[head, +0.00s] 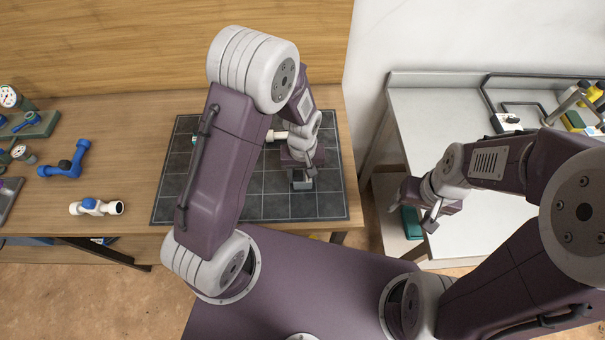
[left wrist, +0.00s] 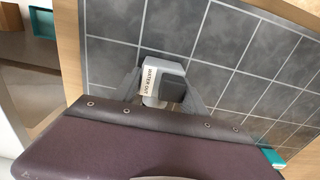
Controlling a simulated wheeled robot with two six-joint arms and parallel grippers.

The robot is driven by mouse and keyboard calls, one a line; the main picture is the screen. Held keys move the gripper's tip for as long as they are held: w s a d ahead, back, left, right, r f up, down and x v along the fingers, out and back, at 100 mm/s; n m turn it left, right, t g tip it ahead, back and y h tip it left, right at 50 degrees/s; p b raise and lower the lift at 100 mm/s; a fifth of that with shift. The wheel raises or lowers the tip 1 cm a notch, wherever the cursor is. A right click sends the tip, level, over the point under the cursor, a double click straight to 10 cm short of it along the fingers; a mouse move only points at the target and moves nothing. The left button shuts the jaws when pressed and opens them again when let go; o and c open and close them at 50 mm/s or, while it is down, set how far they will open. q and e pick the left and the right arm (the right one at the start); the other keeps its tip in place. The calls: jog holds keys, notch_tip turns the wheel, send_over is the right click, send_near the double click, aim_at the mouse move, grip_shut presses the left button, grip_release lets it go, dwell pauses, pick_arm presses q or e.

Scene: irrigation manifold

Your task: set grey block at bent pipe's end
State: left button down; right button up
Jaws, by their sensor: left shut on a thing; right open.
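My left gripper (head: 303,168) is over the right part of the dark tiled mat (head: 265,208), shut on the grey block (head: 302,184). In the left wrist view the grey block (left wrist: 152,84) sits between the fingers, with a white label that seems to read "WATER OUT" and a dark square part. Whether the block touches the mat is unclear. A white pipe piece (head: 277,136) shows on the mat beside my left arm. It may belong to the bent pipe, but my arm hides most of that area. My right gripper (head: 412,210) is open and empty, off the mat to the right.
On the wooden table left of the mat are a blue bent fitting (head: 66,162), a white valve with a blue knob (head: 96,207) and gauges (head: 10,97). A teal bin (head: 411,222) is near my right gripper. A pale bench (head: 440,120) stands right.

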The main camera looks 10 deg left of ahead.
aim_at(303, 171)
pick_arm(q)
jog(key=c, duration=0.6)
grip_release()
jog(key=shift+f, duration=0.1)
notch_tip(303, 171, up, 12)
jog(key=shift+r+p, duration=0.2)
jog(key=shift+p, duration=0.1)
jog(key=s+a+f+m+t, duration=0.1)
jog(key=s+a+m, duration=0.2)
jog(key=s+a, duration=0.4)
jog(key=shift+s+f, duration=0.2)
jog(key=shift+s, duration=0.35)
jog(key=shift+a, duration=0.1)
